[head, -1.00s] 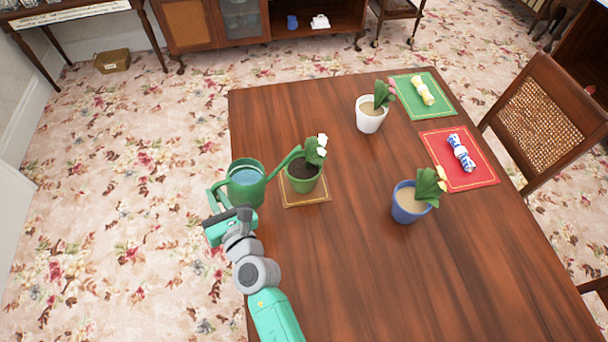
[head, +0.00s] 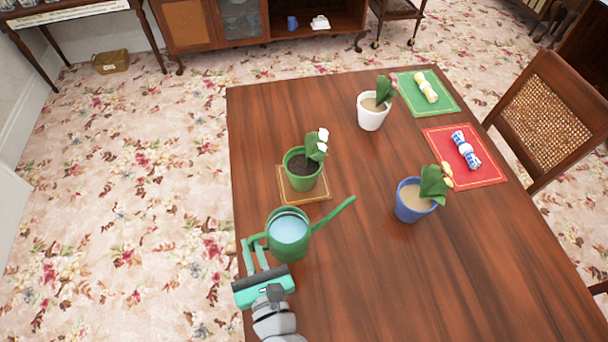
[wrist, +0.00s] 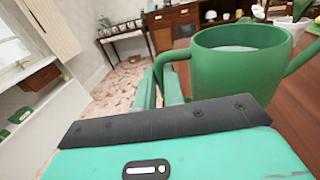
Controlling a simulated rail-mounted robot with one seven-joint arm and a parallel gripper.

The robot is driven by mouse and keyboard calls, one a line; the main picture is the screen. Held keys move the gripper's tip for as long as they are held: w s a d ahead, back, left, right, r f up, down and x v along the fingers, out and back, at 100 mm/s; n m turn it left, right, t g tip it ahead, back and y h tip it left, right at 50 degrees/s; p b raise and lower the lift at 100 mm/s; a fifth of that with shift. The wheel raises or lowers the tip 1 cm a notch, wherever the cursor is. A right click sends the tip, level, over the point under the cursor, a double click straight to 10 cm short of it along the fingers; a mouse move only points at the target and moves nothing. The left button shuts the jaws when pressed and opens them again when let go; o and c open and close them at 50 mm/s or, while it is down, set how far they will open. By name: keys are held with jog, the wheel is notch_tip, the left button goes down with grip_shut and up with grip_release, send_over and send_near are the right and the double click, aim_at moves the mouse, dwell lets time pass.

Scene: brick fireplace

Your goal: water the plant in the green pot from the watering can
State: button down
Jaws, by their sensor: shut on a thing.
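The green watering can (head: 290,243) holds blue water and looks about upright at the table's left side; the wrist view shows it large (wrist: 235,85). My gripper (head: 254,254) is shut on the can's handle, on the left of its body. The can's spout points right and up, away from the pot. I cannot tell whether the can's base touches the table. The green pot (head: 301,178) stands on a tan mat, behind the can. It has dark soil and a leafy plant (head: 316,146) with white flowers.
A blue pot (head: 411,203) and a white pot (head: 371,116), both with pale soil, stand on the table. Rolled napkins lie on a red mat (head: 486,174) and a green mat (head: 446,103). The table's front middle is clear. A chair (head: 555,115) stands at right.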

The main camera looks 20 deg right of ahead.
jog(key=shift+s+d, duration=0.3)
jog(key=shift+s, duration=0.3)
notch_tip(320, 180, up, 3)
jog(key=p, duration=0.3)
dwell(0.5)
